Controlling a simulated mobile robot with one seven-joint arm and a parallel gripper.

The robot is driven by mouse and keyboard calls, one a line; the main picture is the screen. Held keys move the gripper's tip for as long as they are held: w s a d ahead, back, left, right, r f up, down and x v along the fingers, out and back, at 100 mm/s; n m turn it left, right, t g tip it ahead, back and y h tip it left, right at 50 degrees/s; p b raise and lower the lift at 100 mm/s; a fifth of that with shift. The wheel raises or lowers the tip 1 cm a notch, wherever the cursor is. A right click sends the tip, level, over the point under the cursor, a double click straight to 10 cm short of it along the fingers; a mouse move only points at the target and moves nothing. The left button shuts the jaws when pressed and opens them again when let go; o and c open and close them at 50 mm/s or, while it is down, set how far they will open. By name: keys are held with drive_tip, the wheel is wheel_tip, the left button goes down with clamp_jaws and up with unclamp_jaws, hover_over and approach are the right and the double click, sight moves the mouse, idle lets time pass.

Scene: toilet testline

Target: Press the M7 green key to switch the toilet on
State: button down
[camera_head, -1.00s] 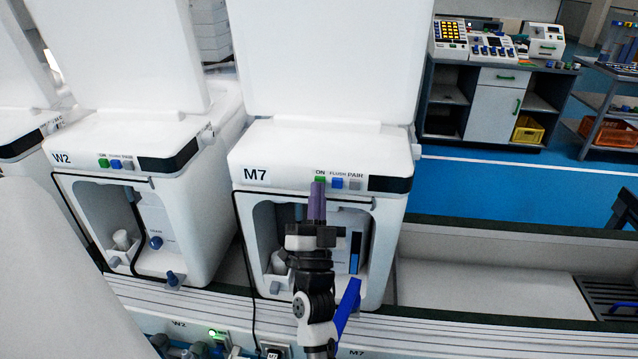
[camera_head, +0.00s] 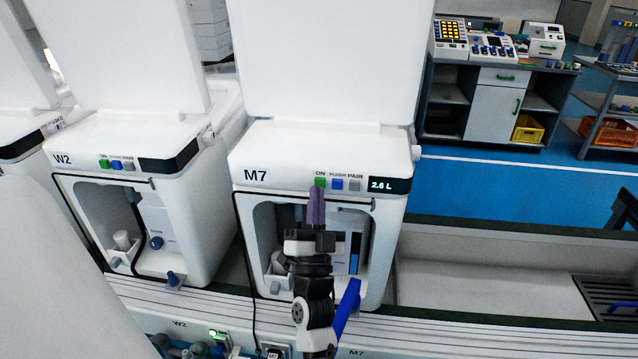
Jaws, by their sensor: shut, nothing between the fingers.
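The M7 toilet (camera_head: 300,155) stands in the middle of the head view with its white lid raised. Its green ON key (camera_head: 320,182) is at the left of a row on the front panel, beside a blue FLUSH key (camera_head: 337,184) and a grey PAIR key (camera_head: 354,185). The M7 display (camera_head: 388,185) is lit and reads "2.6 L". My gripper (camera_head: 316,190) is shut and empty, its purple fingers pointing up at the panel. The fingertips appear just below the green key; I cannot tell if they touch it.
The W2 toilet (camera_head: 130,150) stands to the left with its own keys and a dark display. A black cable (camera_head: 240,260) runs down the left of M7. The bench bay (camera_head: 490,280) to the right of M7 is empty. A cabinet with instruments (camera_head: 495,85) stands at the back right.

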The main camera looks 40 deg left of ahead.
drive_tip(key=s+d+p, duration=0.1)
drive_tip(key=s+d, duration=0.2)
drive_tip(key=s, duration=0.2)
idle(0.4)
idle(0.3)
